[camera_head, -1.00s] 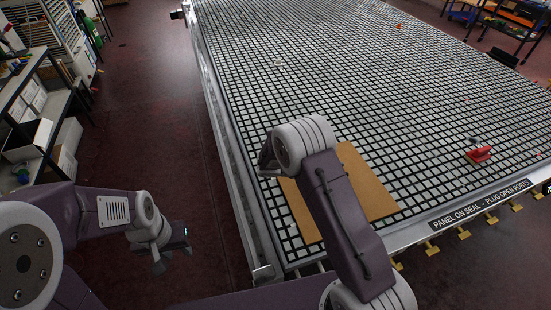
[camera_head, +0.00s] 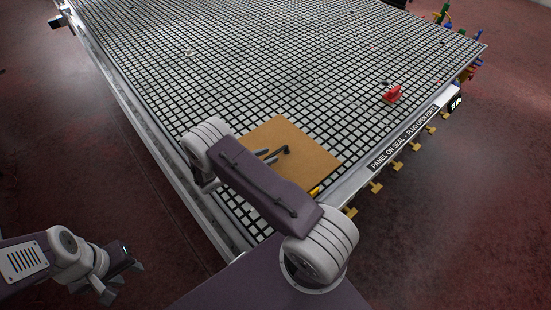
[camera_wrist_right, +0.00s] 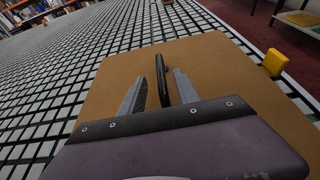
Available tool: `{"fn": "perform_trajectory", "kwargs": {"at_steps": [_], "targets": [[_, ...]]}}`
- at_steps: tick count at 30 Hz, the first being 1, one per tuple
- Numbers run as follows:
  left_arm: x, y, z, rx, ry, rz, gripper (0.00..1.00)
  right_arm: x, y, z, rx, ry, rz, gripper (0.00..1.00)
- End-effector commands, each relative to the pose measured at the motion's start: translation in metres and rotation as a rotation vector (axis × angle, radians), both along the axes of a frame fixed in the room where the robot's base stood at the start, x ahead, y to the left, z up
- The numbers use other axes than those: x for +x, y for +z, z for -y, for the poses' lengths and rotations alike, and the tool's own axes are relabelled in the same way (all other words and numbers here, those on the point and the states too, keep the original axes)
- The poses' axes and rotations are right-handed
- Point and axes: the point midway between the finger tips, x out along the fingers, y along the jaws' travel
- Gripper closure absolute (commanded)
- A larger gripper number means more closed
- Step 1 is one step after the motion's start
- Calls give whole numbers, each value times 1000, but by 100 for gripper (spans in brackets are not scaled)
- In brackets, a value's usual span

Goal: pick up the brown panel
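The brown panel (camera_head: 312,160) lies flat on the near corner of the black-and-white grid table (camera_head: 205,85); my right arm hides part of it. A black bar-like handle (camera_head: 285,151) stands on the panel. My right gripper (camera_head: 271,156) is over the panel beside the handle. In the right wrist view, the fingers of my right gripper (camera_wrist_right: 158,92) are apart, with the handle (camera_wrist_right: 161,75) between them and visible gaps on both sides. The panel (camera_wrist_right: 225,65) fills much of that view. My left gripper (camera_head: 122,282) is open and empty, off the table at lower left.
A red item (camera_head: 393,93) sits on the grid near the right edge. A yellow piece (camera_wrist_right: 273,63) is at the table edge by the panel. Yellow fittings (camera_head: 376,187) stick out along the near edge. The grid beyond the panel is mostly clear.

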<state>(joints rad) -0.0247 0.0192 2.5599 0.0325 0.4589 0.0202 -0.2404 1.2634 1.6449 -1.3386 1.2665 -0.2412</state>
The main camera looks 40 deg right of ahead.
Motion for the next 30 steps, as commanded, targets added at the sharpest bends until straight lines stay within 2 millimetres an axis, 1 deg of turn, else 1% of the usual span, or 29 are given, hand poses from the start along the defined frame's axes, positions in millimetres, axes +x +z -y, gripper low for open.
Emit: {"fn": "perform_trajectory", "kwargs": {"at_steps": [1, 3, 6, 9, 14, 15, 17, 18, 19, 30], "targets": [[0, 9, 0, 0, 0, 0, 64, -1, 2, 10, 0, -4, -4, 62], [0, 15, 0, 0, 0, 0, 64, -1, -1, 23, 1, -5, -3, 62], [0, 16, 0, 0, 0, 0, 64, 1, -8, 37, 0, -4, 0, 62], [0, 16, 0, 0, 0, 0, 64, 2, -12, 42, 0, -2, -2, 62], [0, 16, 0, 0, 0, 0, 64, 2, -12, 42, 1, -1, 0, 62], [0, 16, 0, 0, 0, 0, 64, 2, -12, 42, 1, -1, 0, 68], [0, 16, 0, 0, 0, 0, 64, 2, -12, 42, 1, -1, 0, 84], [0, 16, 0, 0, 0, 0, 64, 2, -12, 42, 1, -1, 0, 95], [0, 16, 0, 0, 0, 0, 64, 2, -12, 42, 1, -1, 0, 100], [0, 16, 0, 0, 0, 0, 64, 2, -12, 42, 0, -1, 0, 100]]}}
